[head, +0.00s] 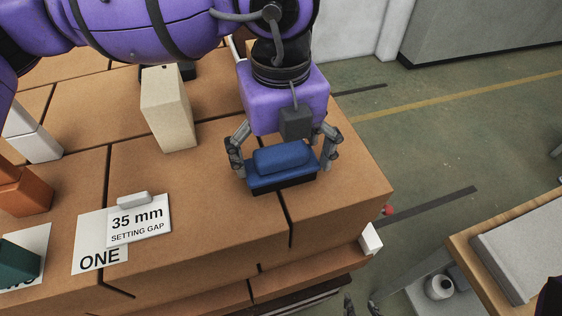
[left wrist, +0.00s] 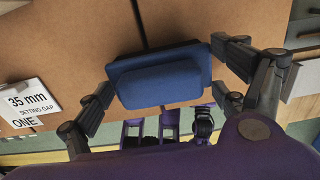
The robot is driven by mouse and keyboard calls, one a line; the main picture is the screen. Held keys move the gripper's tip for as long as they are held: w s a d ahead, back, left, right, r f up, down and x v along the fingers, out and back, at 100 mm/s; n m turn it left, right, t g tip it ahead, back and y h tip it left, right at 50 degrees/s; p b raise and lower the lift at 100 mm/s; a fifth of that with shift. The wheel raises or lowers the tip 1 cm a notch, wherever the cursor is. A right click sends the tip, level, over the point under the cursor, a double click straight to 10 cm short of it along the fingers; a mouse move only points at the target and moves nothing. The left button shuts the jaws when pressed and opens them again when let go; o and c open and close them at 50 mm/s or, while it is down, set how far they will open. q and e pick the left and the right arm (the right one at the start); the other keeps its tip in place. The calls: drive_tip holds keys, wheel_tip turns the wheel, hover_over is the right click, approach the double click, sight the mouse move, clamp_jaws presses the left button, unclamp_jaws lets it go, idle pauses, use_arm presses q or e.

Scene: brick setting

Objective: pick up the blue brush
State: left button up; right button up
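The blue brush (head: 283,160) has a blue back and a dark underside. It is at the near right part of the brown block surface, and I cannot tell whether it rests there or is slightly raised. My left gripper (head: 282,168) is directly above it, pointing down, with one finger at each end of the brush. In the left wrist view the brush (left wrist: 160,80) lies between the widely spaced fingertips of the gripper (left wrist: 162,65). The fingertips are very close to its ends, and contact is unclear.
A cream block (head: 168,110) stands behind and left of the brush. A "35 mm setting gap" card (head: 140,225), an orange block (head: 27,192) and a green block (head: 18,262) are to the left. The brown surface ends right of the brush. A wood-edged table (head: 470,255) stands at right.

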use_arm(q)
drive_tip(key=shift+s+a+f, duration=0.1)
drive_tip(key=shift+s+f, duration=0.05)
drive_tip(key=c, duration=0.7)
drive_tip(key=shift+f, duration=0.1)
drive_tip(key=shift+c, duration=0.2)
drive_tip(key=shift+o, duration=0.3)
drive_tip(key=shift+s+f, duration=0.1)
drive_tip(key=shift+r, duration=0.4)
drive_tip(key=c, duration=0.4)
drive_tip(key=r, duration=0.2)
drive_tip(key=shift+w+d+r, duration=0.2)
drive_tip(key=shift+d+r, duration=0.05)
drive_tip(key=shift+r, duration=0.05)
drive_tip(key=c, duration=0.5)
drive_tip(key=s+d+r, duration=0.1)
drive_tip(key=s+r, duration=0.2)
drive_tip(key=s, duration=0.1)
drive_tip(key=s+d+r, duration=0.1)
drive_tip(key=s+r, duration=0.2)
drive_tip(key=s, duration=0.2)
drive_tip(key=s+d+r, duration=0.2)
drive_tip(key=s+r, duration=0.2)
drive_tip(key=shift+s+r+p, duration=0.1)
drive_tip(key=shift+s+p, duration=0.05)
drive_tip(key=shift+p, duration=0.2)
